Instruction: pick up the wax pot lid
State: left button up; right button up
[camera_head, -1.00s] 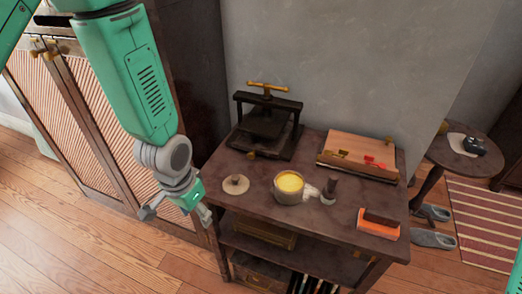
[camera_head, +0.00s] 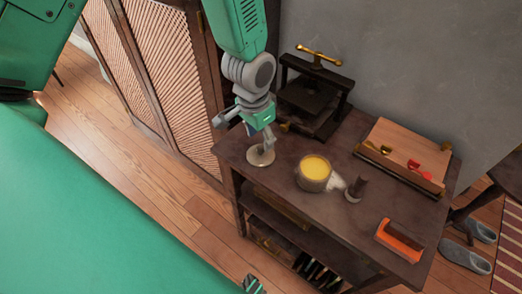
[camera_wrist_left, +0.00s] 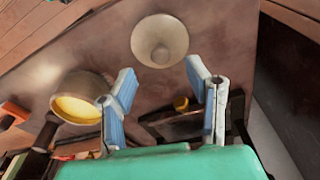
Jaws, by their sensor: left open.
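The wax pot lid (camera_head: 262,158) is a pale round disc lying on the dark table near its left end. In the left wrist view the lid (camera_wrist_left: 160,32) shows its round knob, just beyond the fingertips. My left gripper (camera_head: 245,130) is open above the lid, and one finger overlaps it in the head view. In the wrist view the blue-padded fingers of the left gripper (camera_wrist_left: 161,78) are apart with nothing between them. The wax pot (camera_head: 312,176), filled with yellow wax, stands to the right of the lid.
A dark press (camera_head: 312,92) with a brass handle stands behind the lid. A wooden board (camera_head: 405,150) with small red and brass pieces, a dark-handled stamp (camera_head: 356,187) and an orange block (camera_head: 398,238) are further right. The table's left edge is close to the lid.

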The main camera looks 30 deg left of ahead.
aim_at(262, 148)
pick_arm(q)
jog(key=shift+d+f, duration=0.2)
jog(key=shift+d, duration=0.05)
jog(key=f, duration=0.4)
jog(key=shift+w+a+f+b, duration=0.2)
jog(key=shift+w+f+b, duration=0.05)
jog(key=shift+b, duration=0.15)
jog(key=shift+a+f, duration=0.2)
jog(key=shift+f, duration=0.05)
jog(key=shift+a, duration=0.15)
jog(key=shift+d+r, duration=0.1)
jog(key=shift+d, duration=0.15)
grip_shut()
jog(key=shift+d, duration=0.25)
